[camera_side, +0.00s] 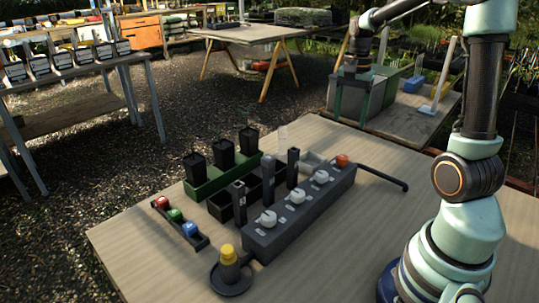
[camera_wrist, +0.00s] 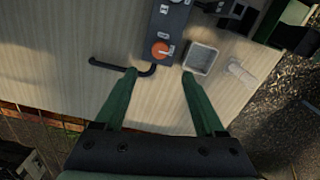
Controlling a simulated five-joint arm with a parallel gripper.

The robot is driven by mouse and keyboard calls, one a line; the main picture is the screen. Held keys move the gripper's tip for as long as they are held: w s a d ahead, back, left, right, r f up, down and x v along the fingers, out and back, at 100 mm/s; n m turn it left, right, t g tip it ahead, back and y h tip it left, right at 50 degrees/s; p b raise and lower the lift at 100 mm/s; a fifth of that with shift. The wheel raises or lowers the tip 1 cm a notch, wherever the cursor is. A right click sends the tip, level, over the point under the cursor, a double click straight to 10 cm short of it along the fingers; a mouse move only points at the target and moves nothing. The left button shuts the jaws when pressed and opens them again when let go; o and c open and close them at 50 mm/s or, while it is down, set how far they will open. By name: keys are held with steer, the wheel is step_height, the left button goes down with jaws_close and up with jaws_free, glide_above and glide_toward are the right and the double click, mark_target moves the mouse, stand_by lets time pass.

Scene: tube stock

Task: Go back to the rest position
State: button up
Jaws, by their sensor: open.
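My gripper (camera_side: 351,97) is raised above the far edge of the table in the side view, its green fingers pointing down. In the wrist view my gripper (camera_wrist: 158,72) is open, with nothing between its two green fingers but table surface beyond. The wooden table (camera_side: 140,235) lies below and carries the tube gear. A grey control box (camera_side: 300,214) with several white knobs and an orange knob (camera_side: 341,160) stands on it. The orange knob also shows in the wrist view (camera_wrist: 160,49), ahead of the fingertips.
A black bent pipe (camera_side: 385,177) reaches right from the box. A green tray (camera_side: 215,182) holds black pots. A yellow-topped object (camera_side: 229,254) stands in a round dish. A small strip (camera_side: 180,224) holds red, green and blue pieces. A grey square tray (camera_wrist: 201,58) lies beyond the right finger.

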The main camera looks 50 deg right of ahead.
steer(key=shift+r, duration=0.45)
steer(key=s+a+r+n+t, duration=0.2)
steer(key=a+n, duration=0.6)
steer(key=a, duration=0.3)
steer(key=s+a+r+n+t, duration=0.2)
steer(key=a+n+t, duration=0.1)
steer(key=a+n, duration=0.5)
steer(key=a, duration=0.2)
steer(key=shift+a+t, duration=0.3)
steer(key=shift+a, duration=0.05)
